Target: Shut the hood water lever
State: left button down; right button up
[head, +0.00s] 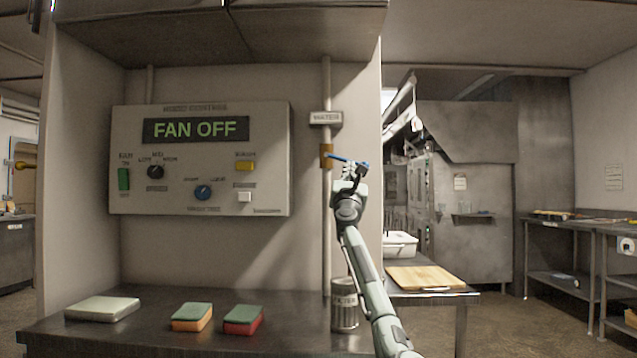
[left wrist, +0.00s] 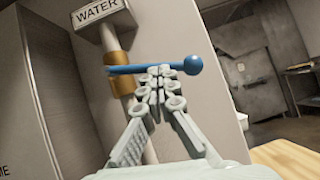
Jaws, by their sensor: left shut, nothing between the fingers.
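The blue water lever (head: 338,157) sticks out to the right from a brass valve (head: 326,156) on a vertical pipe, under a WATER sign (head: 326,118). It lies roughly crosswise to the pipe. In the left wrist view the lever (left wrist: 125,69) ends in a blue ball (left wrist: 192,65), and the brass valve (left wrist: 121,76) sits behind it. My left gripper (head: 350,172) is shut and empty. Its fingertips (left wrist: 160,74) are at the lever's middle, overlapping its lower edge; I cannot tell whether they touch. My right gripper is out of view.
A hood control panel (head: 270,190) reading FAN OFF hangs left of the pipe. Sponges (head: 243,319) and a pale block (head: 103,309) lie on the dark counter (head: 150,335). A metal can (head: 344,307) stands by my left arm. A cutting board (head: 425,278) lies at right.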

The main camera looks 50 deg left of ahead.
pick_arm(q)
jog(key=shift+w+d+r+n+y, duration=0.2)
jog(key=shift+r+n+y, duration=0.2)
jog(key=shift+r+n, duration=0.35)
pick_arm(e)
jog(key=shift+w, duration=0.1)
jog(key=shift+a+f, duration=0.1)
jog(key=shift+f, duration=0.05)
pick_arm(q)
jog(key=shift+f, duration=0.1)
jog(key=w+a+f+b+v, duration=0.1)
jog(key=f+b+v, duration=0.1)
jog(key=v, duration=1)
jog(key=shift+s+d+f+b, duration=0.2)
jog(key=shift+s+f+b, duration=0.05)
jog(key=shift+b, duration=0.5)
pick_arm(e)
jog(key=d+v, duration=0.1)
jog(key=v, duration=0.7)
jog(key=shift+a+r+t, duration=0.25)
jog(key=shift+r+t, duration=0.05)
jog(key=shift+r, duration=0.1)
